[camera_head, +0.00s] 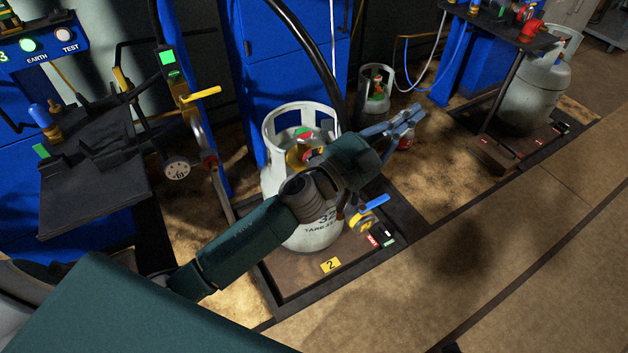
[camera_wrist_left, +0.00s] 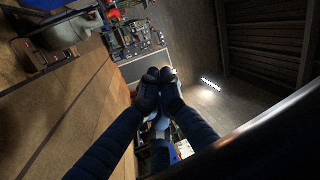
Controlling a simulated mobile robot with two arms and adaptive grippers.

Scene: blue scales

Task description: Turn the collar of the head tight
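A white gas cylinder (camera_head: 283,188) stands upright on a dark scale platform (camera_head: 300,292) with a yellow "2" tag. Inside its collar guard are a brass-yellow round part (camera_head: 297,158) and red and green parts. A yellow fitting with a blue lever (camera_head: 375,203) shows low at the cylinder's right side; I cannot tell which part is the head's collar. My left gripper (camera_head: 408,118) is over the right of the cylinder, apart from the valve, its forearm crossing the cylinder's front. In the left wrist view its fingertips (camera_wrist_left: 158,76) meet, with nothing seen between them. My right gripper is out of view.
A black hose (camera_head: 315,50) drops toward the cylinder's right side. At left are a blue cabinet (camera_head: 60,45), a dark shelf (camera_head: 90,195) and a round dial (camera_head: 177,168). A small cylinder (camera_head: 376,92) stands behind. Another scale with a grey cylinder (camera_head: 535,92) is at right. The front-right floor is clear.

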